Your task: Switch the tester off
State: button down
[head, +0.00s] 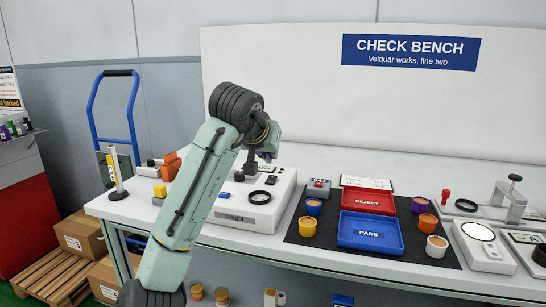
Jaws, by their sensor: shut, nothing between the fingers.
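A white box-shaped unit with a grey label (236,218), which I take to be the tester, stands on the bench left of the dark mat. On its top are a black ring (260,197), a small blue part (238,176), a small dark part (224,195) and a dark upright post (251,165). I cannot tell which part is its switch or how it is set. My gripper (266,156) is shut and empty, above the back of this unit. My wrist and the post partly hide its fingers; contact cannot be judged.
Right of the unit, a dark mat holds a red REJECT tray (368,192), a blue PASS tray (370,246), several coloured pots and a grey box with a red top (318,187). A scale-like device (483,248) stands at right. Small items crowd the bench's left end.

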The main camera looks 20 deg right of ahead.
jog(key=v, duration=0.7)
jog(key=shift+s+a+b, duration=0.2)
jog(key=shift+a+b, duration=0.1)
jog(key=shift+b, duration=0.05)
jog(key=shift+r, duration=0.1)
